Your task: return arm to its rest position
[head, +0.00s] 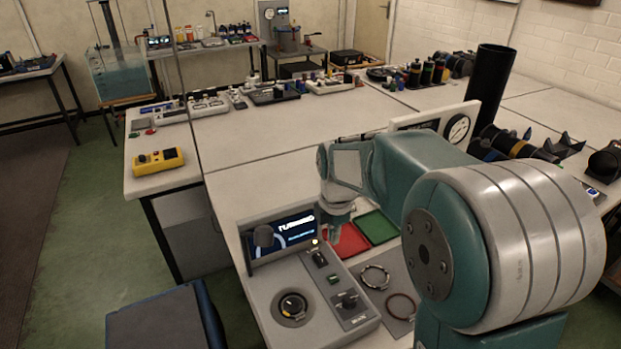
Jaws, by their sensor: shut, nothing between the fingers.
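My teal arm reaches in from the lower right over the bench. My gripper (334,234) points down at the arm's far end, beside the screen and by the red tray (349,243). It is shut and holds nothing. Its fingertips are small in the view, and I cannot tell its exact height above the bench. The green tray (378,227) lies to the right of the red one. My arm's large forearm and joint hide much of the bench at the right.
A console with a lit screen (284,234) and knobs (293,306) stands just left of my gripper. A metal ring (375,277) and a brown ring (401,306) lie on a grey mat. A dark tube (491,88) and a gauge (458,130) stand behind my arm.

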